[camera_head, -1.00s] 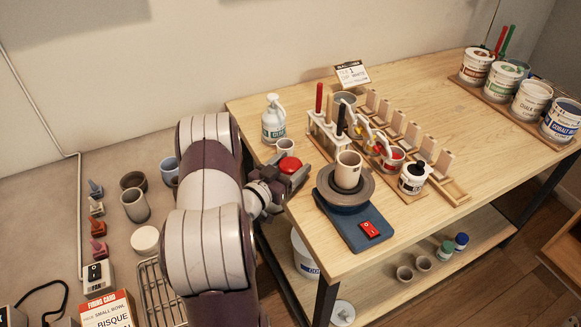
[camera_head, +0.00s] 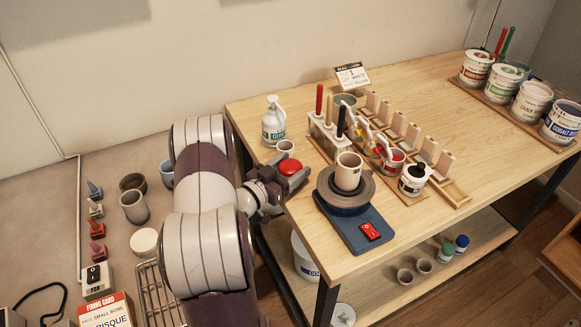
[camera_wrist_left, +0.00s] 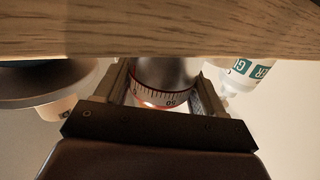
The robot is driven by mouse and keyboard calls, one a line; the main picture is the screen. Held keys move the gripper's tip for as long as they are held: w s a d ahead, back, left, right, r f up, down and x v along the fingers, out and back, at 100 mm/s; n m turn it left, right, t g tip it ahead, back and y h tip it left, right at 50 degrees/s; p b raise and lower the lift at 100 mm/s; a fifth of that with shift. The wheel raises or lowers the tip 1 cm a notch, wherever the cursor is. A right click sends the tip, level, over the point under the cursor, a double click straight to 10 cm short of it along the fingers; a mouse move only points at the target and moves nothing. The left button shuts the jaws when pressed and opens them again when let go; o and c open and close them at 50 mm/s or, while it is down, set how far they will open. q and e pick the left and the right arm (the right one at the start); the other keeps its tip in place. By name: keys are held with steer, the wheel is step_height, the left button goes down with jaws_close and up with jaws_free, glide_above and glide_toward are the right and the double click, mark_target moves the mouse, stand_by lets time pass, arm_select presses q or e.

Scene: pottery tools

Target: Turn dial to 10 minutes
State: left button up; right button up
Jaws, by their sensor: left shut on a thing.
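The dial is a round timer with a red top (camera_head: 290,166), at the left edge of the wooden table. In the left wrist view its white scale band (camera_wrist_left: 163,98) shows tick marks and the number 50 near a red rim. My left gripper (camera_head: 287,180) is shut on the timer, with one finger on each side of it. The pointer or set mark is not clear, so I cannot read the setting. My right gripper is not in view.

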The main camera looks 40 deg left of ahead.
mark_target(282, 174)
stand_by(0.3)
arm_select(q)
steer(key=o, duration=1)
steer(key=shift+c, duration=0.2)
steer(key=s, duration=0.5)
steer(key=s+a, duration=0.1)
steer(key=s, duration=0.1)
steer(key=shift+s+b, duration=0.2)
steer(key=shift+b, duration=0.15)
